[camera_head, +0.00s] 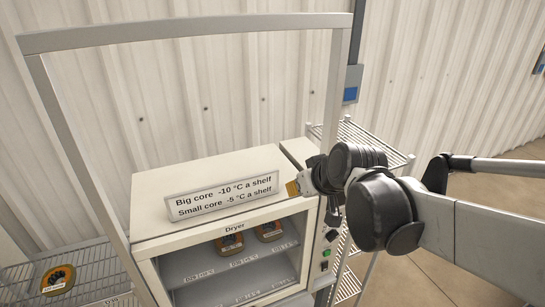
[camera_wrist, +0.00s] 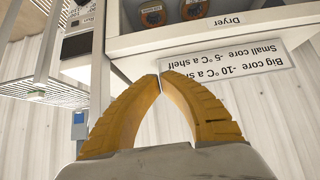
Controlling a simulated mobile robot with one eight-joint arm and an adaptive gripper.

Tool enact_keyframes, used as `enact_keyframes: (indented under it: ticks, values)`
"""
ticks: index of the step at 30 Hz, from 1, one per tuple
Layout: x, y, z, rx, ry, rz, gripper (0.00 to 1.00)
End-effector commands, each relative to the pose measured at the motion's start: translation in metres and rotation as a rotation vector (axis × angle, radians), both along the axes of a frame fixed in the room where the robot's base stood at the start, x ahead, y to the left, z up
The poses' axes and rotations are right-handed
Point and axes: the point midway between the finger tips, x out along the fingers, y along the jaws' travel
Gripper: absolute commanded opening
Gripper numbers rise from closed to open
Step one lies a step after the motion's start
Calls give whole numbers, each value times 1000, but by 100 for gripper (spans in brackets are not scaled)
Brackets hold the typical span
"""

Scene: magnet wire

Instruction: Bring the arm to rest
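My gripper (camera_head: 293,188) is in front of the right front edge of the dryer, near the right end of the sign. In the wrist view its two yellow fingers (camera_wrist: 160,76) meet at the tips with nothing seen between them. My arm reaches in from the right of the head view, and its black joints hide part of the dryer's right side. The dryer (camera_head: 150,215) is a cream cabinet with an open front and labelled shelves.
A sign (camera_head: 222,196) stands on the dryer. Cores (camera_head: 230,243) sit on its upper shelf. Another core (camera_head: 58,280) lies on a wire rack at left. A grey frame (camera_head: 190,30) rises around the dryer. A wire shelf unit (camera_head: 362,135) stands behind my arm. Floor at right is clear.

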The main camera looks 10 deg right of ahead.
Motion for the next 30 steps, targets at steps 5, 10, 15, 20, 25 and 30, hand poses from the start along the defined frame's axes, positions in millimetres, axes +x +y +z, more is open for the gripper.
enact_keyframes:
  ticks: [5,10,15,20,25,30]
  values:
    - [-14,-4,6,0,4,-5,0]
    - [-62,-17,-38,-3,49,-66,0]
    - [-130,-38,-104,-13,115,-173,0]
    - [-171,-52,-145,-21,152,-251,0]
    - [-184,-57,-154,-23,165,-281,0]
    - [-183,-57,-152,-22,164,-280,0]
